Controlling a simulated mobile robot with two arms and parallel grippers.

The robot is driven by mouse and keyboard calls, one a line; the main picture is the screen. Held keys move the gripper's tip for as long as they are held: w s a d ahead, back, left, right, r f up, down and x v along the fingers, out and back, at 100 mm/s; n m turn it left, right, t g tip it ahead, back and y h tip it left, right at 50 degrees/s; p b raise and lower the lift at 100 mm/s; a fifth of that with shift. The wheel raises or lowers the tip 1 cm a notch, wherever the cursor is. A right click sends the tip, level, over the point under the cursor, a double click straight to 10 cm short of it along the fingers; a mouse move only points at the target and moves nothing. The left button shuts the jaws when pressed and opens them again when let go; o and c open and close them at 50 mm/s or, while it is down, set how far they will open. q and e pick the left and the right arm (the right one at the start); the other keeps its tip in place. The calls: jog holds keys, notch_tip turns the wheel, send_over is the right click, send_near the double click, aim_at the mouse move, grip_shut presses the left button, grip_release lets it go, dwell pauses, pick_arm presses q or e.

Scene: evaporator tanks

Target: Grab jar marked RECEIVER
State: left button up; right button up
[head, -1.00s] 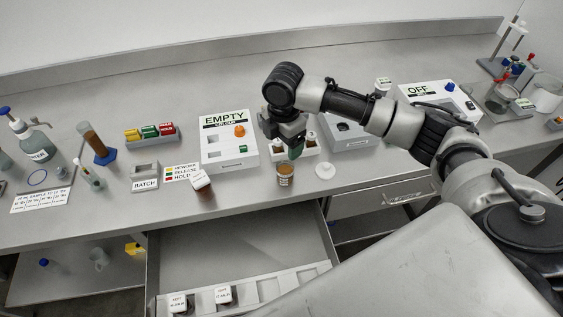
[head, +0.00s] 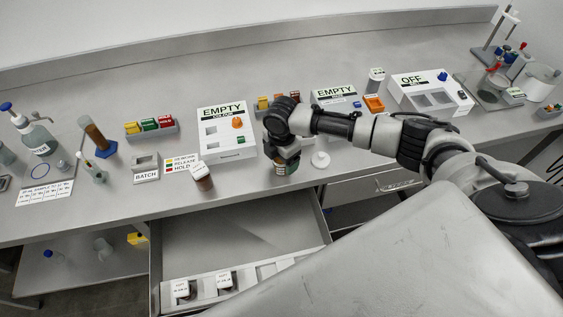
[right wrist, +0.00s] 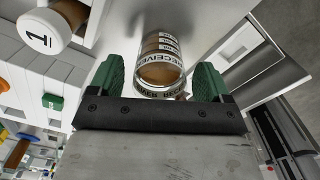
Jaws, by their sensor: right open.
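The RECEIVER jar (right wrist: 160,68) is a small clear jar with brown content and a white label band, seen in the right wrist view. My right gripper (right wrist: 160,85) is open, with one green finger pad on each side of the jar; I cannot tell whether either pad touches it. In the head view my right gripper (head: 285,168) points down at the counter's front and hides most or all of the jar. My left gripper is not in view.
A brown jar with a white top (head: 202,177) stands left, near the EMPTY COLOUR box (head: 226,133). A drawer (head: 240,248) stands open below the counter. A jar marked 1 (right wrist: 42,32) shows in the wrist view.

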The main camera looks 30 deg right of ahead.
jog(key=shift+c, duration=0.2)
jog(key=c, duration=1.1)
jog(key=shift+o, duration=0.2)
jog(key=shift+r, duration=0.15)
